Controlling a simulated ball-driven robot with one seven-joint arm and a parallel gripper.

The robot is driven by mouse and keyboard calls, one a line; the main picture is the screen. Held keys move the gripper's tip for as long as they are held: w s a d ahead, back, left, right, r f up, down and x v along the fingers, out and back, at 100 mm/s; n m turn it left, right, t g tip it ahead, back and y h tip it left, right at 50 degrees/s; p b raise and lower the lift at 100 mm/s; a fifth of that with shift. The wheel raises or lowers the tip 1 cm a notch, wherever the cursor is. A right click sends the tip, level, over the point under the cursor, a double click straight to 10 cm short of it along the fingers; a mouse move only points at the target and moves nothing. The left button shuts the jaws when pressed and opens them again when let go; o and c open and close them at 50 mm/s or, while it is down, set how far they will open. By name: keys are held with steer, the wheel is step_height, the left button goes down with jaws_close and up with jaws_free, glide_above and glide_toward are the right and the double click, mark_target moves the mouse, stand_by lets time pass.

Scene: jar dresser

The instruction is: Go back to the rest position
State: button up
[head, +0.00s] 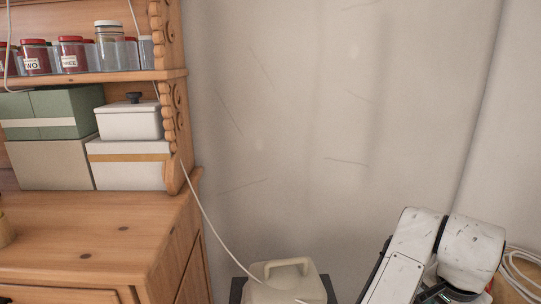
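White scuffed links of my own arm show folded at the lower right of the head view. No gripper fingers can be made out there, and the lower part of the arm is cut off by the bottom edge. The wooden dresser (95,234) stands at the left, well apart from the arm. On its shelf are a red-lidded jar marked TWO (35,63), another red-lidded labelled jar (72,60) and a clear jar with a pale lid (110,52).
Green boxes (65,108), a white lidded container (130,122) and a white box (128,170) fill the dresser's lower shelf. A cream handled case (285,288) stands beside the dresser. A white cable (215,226) hangs nearby. Coiled cable (520,268) lies at the right edge.

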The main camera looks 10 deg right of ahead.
steer(key=s+a+f+n+t+y, duration=0.1)
steer(key=s+a+f+n+t, duration=0.1)
steer(key=s+a+f+n, duration=0.45)
steer(key=s+a+f+n+t+y, duration=0.2)
steer(key=s+a+f+n, duration=0.2)
steer(key=a+f+n, duration=0.45)
steer(key=s+d+f+g, duration=0.1)
steer(key=s+f+g, duration=0.3)
steer(key=s+f, duration=0.3)
steer(key=s, duration=0.3)
steer(key=shift+s, duration=0.2)
